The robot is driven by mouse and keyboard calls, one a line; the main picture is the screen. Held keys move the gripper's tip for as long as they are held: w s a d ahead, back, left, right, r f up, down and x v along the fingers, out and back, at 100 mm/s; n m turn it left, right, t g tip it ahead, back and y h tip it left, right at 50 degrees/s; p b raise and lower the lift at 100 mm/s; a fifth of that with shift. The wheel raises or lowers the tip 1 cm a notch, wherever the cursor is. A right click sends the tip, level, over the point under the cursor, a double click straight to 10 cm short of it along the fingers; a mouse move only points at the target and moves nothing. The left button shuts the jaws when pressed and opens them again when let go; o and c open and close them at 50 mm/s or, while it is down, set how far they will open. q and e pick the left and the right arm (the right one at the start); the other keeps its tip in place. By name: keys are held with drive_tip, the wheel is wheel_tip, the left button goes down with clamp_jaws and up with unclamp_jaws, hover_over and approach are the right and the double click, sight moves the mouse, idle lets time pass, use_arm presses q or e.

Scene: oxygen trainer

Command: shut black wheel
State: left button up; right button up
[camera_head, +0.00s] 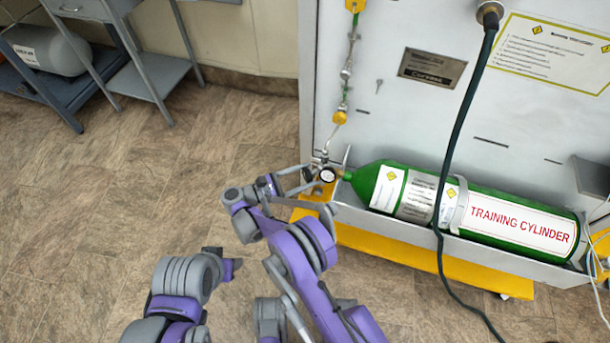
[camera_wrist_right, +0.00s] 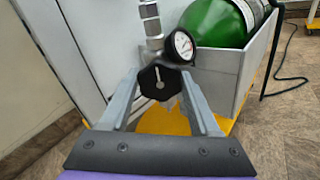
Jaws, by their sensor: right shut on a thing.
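The black wheel (camera_wrist_right: 159,86) is a dark faceted knob with a white line on its face, seen in the right wrist view just below the pressure gauge (camera_wrist_right: 182,45). In the head view the gauge (camera_head: 327,175) is at the neck end of the green cylinder (camera_head: 368,180), and the wheel is mostly hidden by my right gripper. My right gripper (camera_head: 308,179) reaches in from the lower left, its two fingers on either side of the wheel and shut on it. My left arm shows at the lower left, but its fingers cannot be seen.
The cylinder lies in a grey tray (camera_head: 400,229) on a yellow base (camera_head: 440,262) along the white panel (camera_head: 400,120). A dark hose (camera_head: 455,140) hangs down in front of the cylinder. A grey cart (camera_head: 150,78) stands at the upper left. The floor at left is clear.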

drive_tip(key=o, duration=1.4)
drive_tip(key=shift+c, duration=0.2)
